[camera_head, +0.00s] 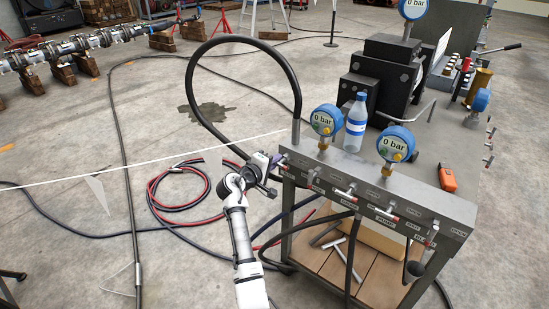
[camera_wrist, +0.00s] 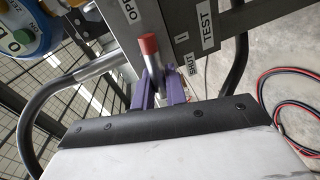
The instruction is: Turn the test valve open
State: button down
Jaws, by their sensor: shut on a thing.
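The test valve's lever (camera_wrist: 151,56) is a metal bar with a red tip, at the panel edge in the wrist view. The TEST label (camera_wrist: 207,36) is beside it. A SHUT label (camera_wrist: 192,76) is below right and an OPEN label (camera_wrist: 126,12) above left. My gripper (camera_wrist: 158,92) has its purple fingers shut on the lever, one on each side. The lever's pivot is hidden, and I cannot tell its exact angle. In the head view my gripper (camera_head: 279,159) is at the left end of the grey valve panel (camera_head: 340,165); the lever is too small there to make out.
Several other red-tipped levers line the panel front, such as one (camera_head: 393,209). Blue gauges (camera_head: 326,120) on it read 0 bar. A bottle (camera_head: 356,122) and an orange device (camera_head: 447,177) stand behind. A black hose (camera_head: 205,70) arches over behind my arm.

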jog(key=shift+f+n+p, duration=0.15)
jog(key=shift+n+p, duration=0.15)
jog(key=shift+n, duration=0.3)
jog(key=c, duration=1.5)
grip_release()
jog(key=b+v, duration=0.3)
jog(key=v, duration=1.1)
jog(key=shift+w, duration=0.15)
jog(key=shift+a, duration=0.2)
